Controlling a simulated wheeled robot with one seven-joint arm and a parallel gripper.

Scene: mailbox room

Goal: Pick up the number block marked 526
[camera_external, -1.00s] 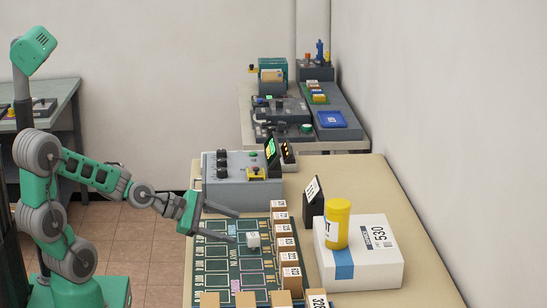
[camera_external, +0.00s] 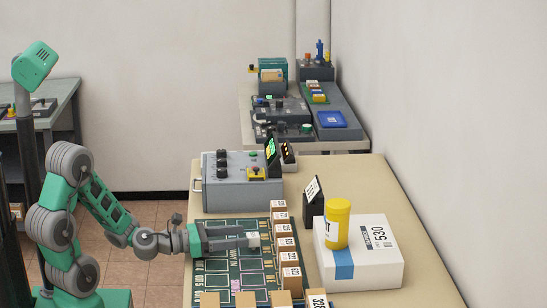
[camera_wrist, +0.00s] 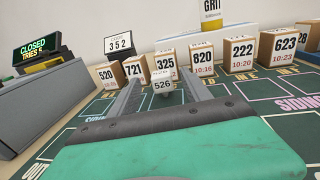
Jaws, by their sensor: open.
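The small white block marked 526 (camera_wrist: 162,87) stands on the green board, between the far ends of my gripper's fingers in the wrist view. In the external view the block (camera_external: 253,241) shows as a small pale cube at the fingertips. My gripper (camera_wrist: 160,92) is open, with one finger on each side of the block; whether either finger touches it I cannot tell. In the external view my gripper (camera_external: 248,241) reaches in low over the board from the left, about level.
Brown boxes marked 721 (camera_wrist: 134,68), 325 (camera_wrist: 166,63) and 820 (camera_wrist: 202,57) stand in a row behind the block, among others. A white box (camera_external: 375,262) carries a yellow canister (camera_external: 338,223).

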